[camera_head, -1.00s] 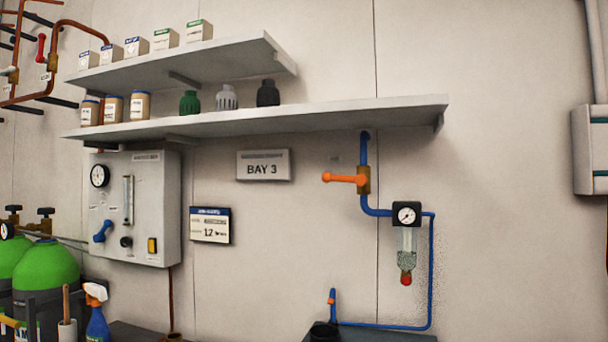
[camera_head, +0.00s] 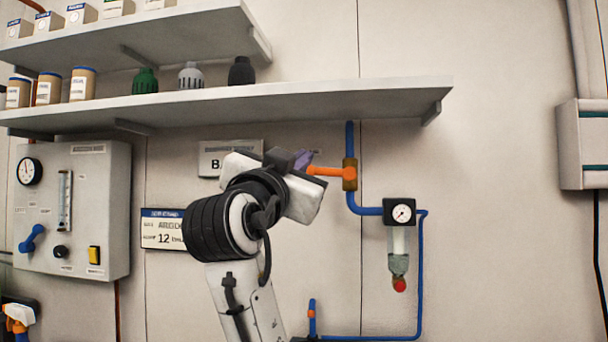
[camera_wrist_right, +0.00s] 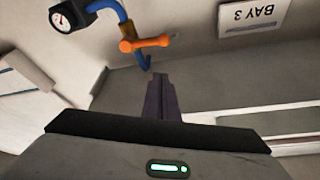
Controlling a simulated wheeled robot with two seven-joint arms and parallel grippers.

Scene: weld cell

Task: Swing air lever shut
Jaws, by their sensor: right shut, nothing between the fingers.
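The orange air lever (camera_head: 330,171) sticks out level to the left from a brass valve (camera_head: 350,174) on the blue wall pipe. Its free end is partly hidden by or close to my right gripper (camera_head: 304,158) in the head view. My right gripper is shut and empty, with its dark fingers at the lever's left end, slightly above it. In the wrist view the shut fingers (camera_wrist_right: 160,80) point toward the orange lever (camera_wrist_right: 146,43), with a small gap showing between them. I cannot tell whether they touch. My left gripper is out of view.
A long shelf (camera_head: 300,100) overhangs just above the gripper. A gauge with a filter bowl (camera_head: 400,212) hangs right of the valve. The BAY 3 sign (camera_head: 212,160) is behind my arm. A control panel (camera_head: 100,200) is at the left.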

